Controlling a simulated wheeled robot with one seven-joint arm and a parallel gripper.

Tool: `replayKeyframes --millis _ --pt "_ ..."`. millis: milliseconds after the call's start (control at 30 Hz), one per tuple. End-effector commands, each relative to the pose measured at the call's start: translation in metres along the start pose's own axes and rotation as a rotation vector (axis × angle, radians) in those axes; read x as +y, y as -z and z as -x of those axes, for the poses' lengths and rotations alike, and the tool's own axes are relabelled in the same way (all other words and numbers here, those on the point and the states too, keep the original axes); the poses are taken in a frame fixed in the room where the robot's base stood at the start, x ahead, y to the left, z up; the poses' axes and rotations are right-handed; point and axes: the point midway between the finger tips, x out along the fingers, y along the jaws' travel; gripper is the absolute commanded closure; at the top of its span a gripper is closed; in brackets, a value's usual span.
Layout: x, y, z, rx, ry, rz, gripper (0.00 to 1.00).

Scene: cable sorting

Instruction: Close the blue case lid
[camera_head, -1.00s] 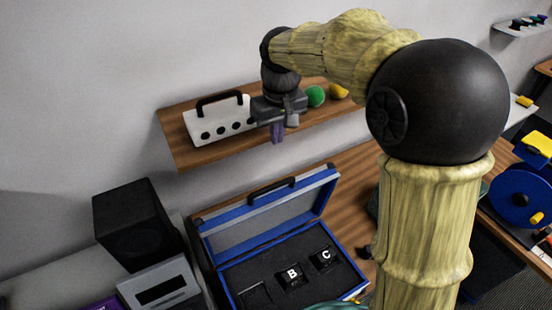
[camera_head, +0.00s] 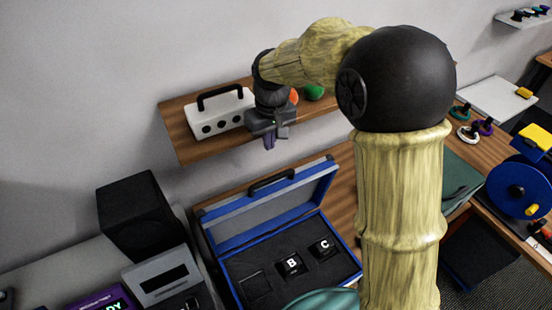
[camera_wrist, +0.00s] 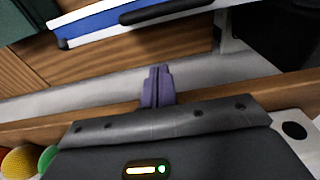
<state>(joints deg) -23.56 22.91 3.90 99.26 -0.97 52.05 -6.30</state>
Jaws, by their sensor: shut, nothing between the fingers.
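The blue case (camera_head: 338,268) stands open on the wooden desk, with blocks marked B and C and an empty square recess in its dark foam. Its lid (camera_head: 272,212) is raised and leans back, with a grey inner panel, blue frame and black handle. The lid's blue edge and handle also show at the top of the wrist view (camera_wrist: 135,27). My gripper (camera_head: 269,142) is above and behind the lid, near the shelf front, apart from the lid. Its purple fingers (camera_wrist: 157,85) are together and empty. My arm hides part of the desk.
A wooden shelf (camera_head: 185,150) behind the gripper holds a white box with a black handle (camera_head: 222,112) and a green ball (camera_head: 313,92). A black speaker (camera_head: 140,217) and a grey device (camera_head: 166,279) stand left of the case. A blue reel (camera_head: 515,190) is at right.

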Motion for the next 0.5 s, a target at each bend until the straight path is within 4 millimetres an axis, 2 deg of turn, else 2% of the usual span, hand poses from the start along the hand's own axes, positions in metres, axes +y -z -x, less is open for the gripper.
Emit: replayKeyframes --millis 200,500 --pt "-0.001 -0.001 -0.037 -0.005 0.001 0.001 1.00" --pt "0.000 -0.034 -0.043 -0.002 0.000 -0.001 1.00"
